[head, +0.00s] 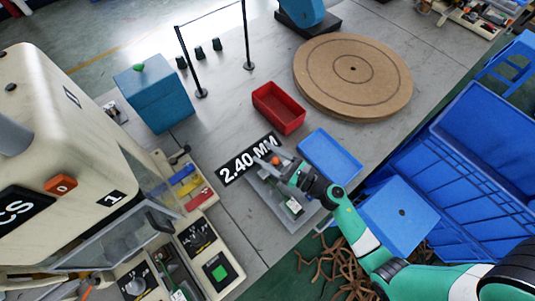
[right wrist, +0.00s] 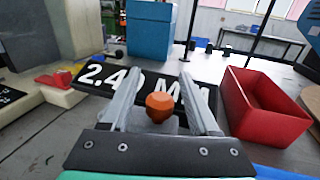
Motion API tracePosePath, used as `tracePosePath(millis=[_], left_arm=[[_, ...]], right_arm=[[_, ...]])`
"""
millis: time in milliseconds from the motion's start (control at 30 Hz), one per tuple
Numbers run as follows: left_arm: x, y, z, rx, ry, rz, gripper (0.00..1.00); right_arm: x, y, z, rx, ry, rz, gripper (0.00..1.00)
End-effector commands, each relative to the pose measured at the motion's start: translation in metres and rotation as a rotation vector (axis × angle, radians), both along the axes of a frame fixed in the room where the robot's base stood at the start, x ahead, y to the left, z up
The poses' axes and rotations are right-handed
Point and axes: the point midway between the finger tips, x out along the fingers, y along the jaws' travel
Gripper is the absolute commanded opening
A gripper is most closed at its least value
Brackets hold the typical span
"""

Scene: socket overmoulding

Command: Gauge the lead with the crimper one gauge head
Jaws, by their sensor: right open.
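My right gripper (head: 268,157) is open above the grey tray by the black plate reading 2.40 MM (head: 236,167). In the right wrist view, an orange round knob (right wrist: 159,107) shows between its spread fingers; I cannot tell whether they touch it. The plate lies beyond the fingers and is partly covered by them. The crimper marked 1 (head: 105,120) is the large cream machine at the left. The gauge head is not clearly told apart; the orange knob may belong to it. I cannot make out the lead. My left gripper is not in view.
A red bin (head: 278,108) and a blue tray (head: 331,153) stand near my right gripper. A teal box (head: 153,98), a round wooden disc (head: 352,75) and a rope barrier (head: 247,40) are farther back. A grey tray (head: 291,221) lies below my arm. Blue crates (head: 470,150) stand at right.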

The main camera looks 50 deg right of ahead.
Motion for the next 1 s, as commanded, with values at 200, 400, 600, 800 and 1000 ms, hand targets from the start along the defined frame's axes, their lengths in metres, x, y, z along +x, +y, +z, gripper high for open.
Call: tracePosePath(millis=[200,400,600,800,1000], left_arm=[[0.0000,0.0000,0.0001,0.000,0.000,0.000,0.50],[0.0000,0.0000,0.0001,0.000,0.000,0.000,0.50],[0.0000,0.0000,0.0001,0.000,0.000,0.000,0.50],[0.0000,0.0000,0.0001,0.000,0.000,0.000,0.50],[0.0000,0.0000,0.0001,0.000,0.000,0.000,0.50]], right_arm=[[-0.0003,-0.0001,0.0001,0.000,0.000,0.000,0.51],[-0.0005,-0.0003,0.0001,0.000,0.000,0.000,0.15],[-0.0006,-0.0003,0.0001,0.000,0.000,0.000,0.00],[-0.0006,-0.0002,0.0001,0.000,0.000,0.000,0.00],[-0.0007,-0.0002,0.0002,0.000,0.000,0.000,0.00]])
